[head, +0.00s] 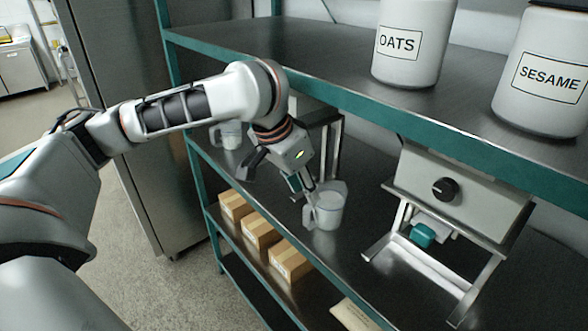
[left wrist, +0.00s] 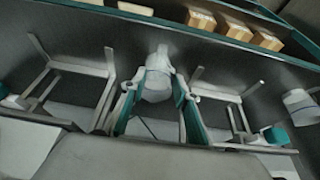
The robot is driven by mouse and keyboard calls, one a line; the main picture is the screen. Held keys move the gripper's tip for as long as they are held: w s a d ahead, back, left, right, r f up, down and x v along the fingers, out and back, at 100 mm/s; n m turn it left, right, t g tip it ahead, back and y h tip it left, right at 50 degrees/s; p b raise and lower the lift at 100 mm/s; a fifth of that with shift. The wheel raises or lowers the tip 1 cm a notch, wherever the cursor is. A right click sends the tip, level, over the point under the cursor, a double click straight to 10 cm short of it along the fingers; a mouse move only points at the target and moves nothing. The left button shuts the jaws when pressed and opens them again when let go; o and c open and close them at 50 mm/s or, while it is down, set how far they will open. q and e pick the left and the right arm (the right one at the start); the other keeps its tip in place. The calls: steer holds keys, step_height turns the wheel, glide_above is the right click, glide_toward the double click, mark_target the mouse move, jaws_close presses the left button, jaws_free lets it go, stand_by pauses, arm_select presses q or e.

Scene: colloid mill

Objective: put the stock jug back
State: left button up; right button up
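A clear jug with pale contents (head: 328,208) stands upright on the middle metal shelf, between two machine stands. In the left wrist view the jug (left wrist: 156,84) shows between the two teal-lined fingers. My left gripper (head: 306,196) reaches down to the jug's left side. Its fingers are apart in the left wrist view (left wrist: 156,98), one on each side of the jug, with no clear contact visible. A second similar jug (head: 230,134) stands further left on the same shelf, and also at the right edge of the left wrist view (left wrist: 300,104). My right gripper is not in view.
A machine with a black knob (head: 445,190) stands right of the jug, a teal part (head: 422,235) under it. OATS (head: 410,45) and SESAME (head: 545,72) canisters stand on the shelf above. Cardboard boxes (head: 262,233) line the lower shelf. A steel cabinet (head: 125,110) stands left.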

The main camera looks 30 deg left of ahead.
arm_select(q)
steer(key=v, duration=0.8)
steer(key=shift+f, duration=0.1)
stand_by(0.3)
